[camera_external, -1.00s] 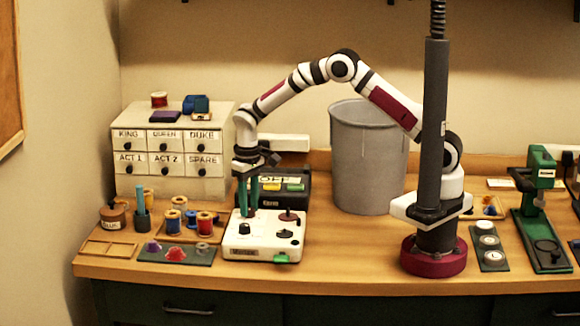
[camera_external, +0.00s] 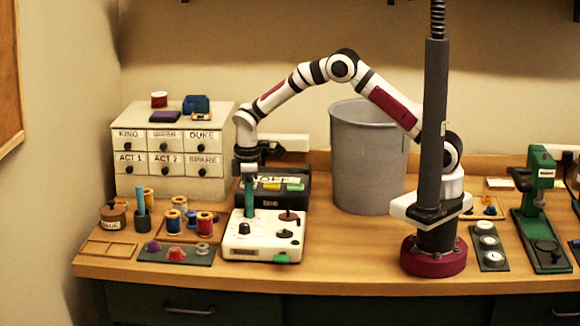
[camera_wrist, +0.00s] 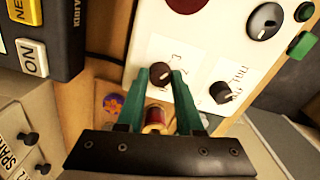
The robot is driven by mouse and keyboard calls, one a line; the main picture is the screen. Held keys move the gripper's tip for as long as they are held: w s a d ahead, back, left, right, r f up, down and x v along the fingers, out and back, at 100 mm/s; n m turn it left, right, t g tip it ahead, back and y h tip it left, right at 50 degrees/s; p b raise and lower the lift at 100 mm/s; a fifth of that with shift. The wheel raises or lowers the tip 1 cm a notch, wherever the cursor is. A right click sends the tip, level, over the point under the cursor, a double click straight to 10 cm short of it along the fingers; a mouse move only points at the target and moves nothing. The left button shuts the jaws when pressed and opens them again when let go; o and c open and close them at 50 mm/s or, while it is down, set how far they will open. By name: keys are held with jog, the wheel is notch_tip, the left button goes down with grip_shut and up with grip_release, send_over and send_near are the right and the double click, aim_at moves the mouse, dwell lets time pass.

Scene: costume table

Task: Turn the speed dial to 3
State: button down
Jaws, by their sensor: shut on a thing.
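The white control box (camera_external: 236,240) stands on the table below my arm. My gripper (camera_external: 249,214), with green fingers, points straight down at its back left part. In the wrist view my gripper (camera_wrist: 159,78) is shut on a small dark dial (camera_wrist: 161,71), one fingertip on each side. The dial stays seated on the box. A larger grey-black knob (camera_wrist: 265,21) and a dark red one (camera_wrist: 187,3) are farther along.
A black box (camera_external: 300,194) with yellow and green buttons is behind the control box. Thread spools (camera_external: 205,220) and a dark tray (camera_external: 205,256) of small coloured pieces lie to the left. A grey bin (camera_external: 367,165) stands right. The front table strip is clear.

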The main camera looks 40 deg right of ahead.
jog(key=shift+n, duration=0.5)
jog(key=c, duration=0.6)
grip_release()
jog(key=shift+o, duration=0.2)
notch_tip(320, 180, up, 16)
jog(key=shift+f, duration=0.1)
